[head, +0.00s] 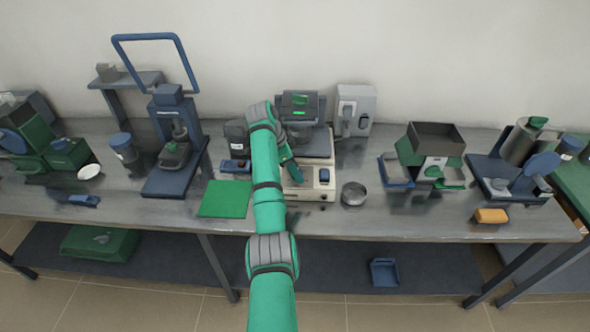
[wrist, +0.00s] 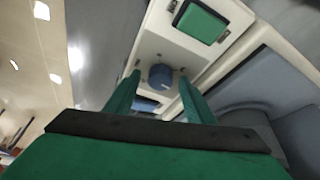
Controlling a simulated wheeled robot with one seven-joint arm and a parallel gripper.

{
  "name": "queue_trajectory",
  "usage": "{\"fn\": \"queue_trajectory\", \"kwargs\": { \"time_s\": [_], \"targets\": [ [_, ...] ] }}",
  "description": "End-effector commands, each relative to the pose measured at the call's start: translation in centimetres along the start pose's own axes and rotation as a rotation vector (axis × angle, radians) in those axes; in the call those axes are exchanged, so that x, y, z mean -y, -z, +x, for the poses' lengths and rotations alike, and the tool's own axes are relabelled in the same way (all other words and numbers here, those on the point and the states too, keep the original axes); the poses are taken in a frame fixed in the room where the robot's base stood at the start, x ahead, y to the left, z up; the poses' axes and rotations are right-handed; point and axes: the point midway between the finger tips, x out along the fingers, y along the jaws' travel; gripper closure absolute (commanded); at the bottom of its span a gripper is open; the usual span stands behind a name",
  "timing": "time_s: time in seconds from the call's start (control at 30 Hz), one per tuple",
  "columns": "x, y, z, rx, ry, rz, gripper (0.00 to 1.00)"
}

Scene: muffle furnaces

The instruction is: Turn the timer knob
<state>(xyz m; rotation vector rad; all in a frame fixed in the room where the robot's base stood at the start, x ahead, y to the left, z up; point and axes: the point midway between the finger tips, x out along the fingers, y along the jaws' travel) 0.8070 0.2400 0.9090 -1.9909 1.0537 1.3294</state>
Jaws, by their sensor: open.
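A round blue knob (wrist: 160,76) sits on the pale panel of a machine in the wrist view. My gripper (wrist: 160,80) is open, with one green finger to each side of the knob. I cannot tell whether either finger touches it. In the head view my gripper (head: 292,174) is at the left front of the cream machine (head: 322,190) with a lit green display (head: 299,99). I cannot make out the round knob there; my arm covers part of that machine.
A green mat (head: 225,199) lies left of my arm and a round metal dish (head: 354,193) stands right of the machine. A blue press (head: 172,125) is to the left.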

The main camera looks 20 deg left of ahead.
Motion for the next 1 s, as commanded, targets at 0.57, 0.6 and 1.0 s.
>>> {"fn": "queue_trajectory", "kwargs": {
  "time_s": [0.57,0.6,1.0],
  "targets": [
    [0.1,0.0,-8.4,0.0,0.003,0.0,0.51],
    [0.1,-0.1,-8.8,0.0,0.004,-0.001,0.51],
    [0.0,0.0,-10.8,0.001,0.0,0.0,0.51]
  ]
}}
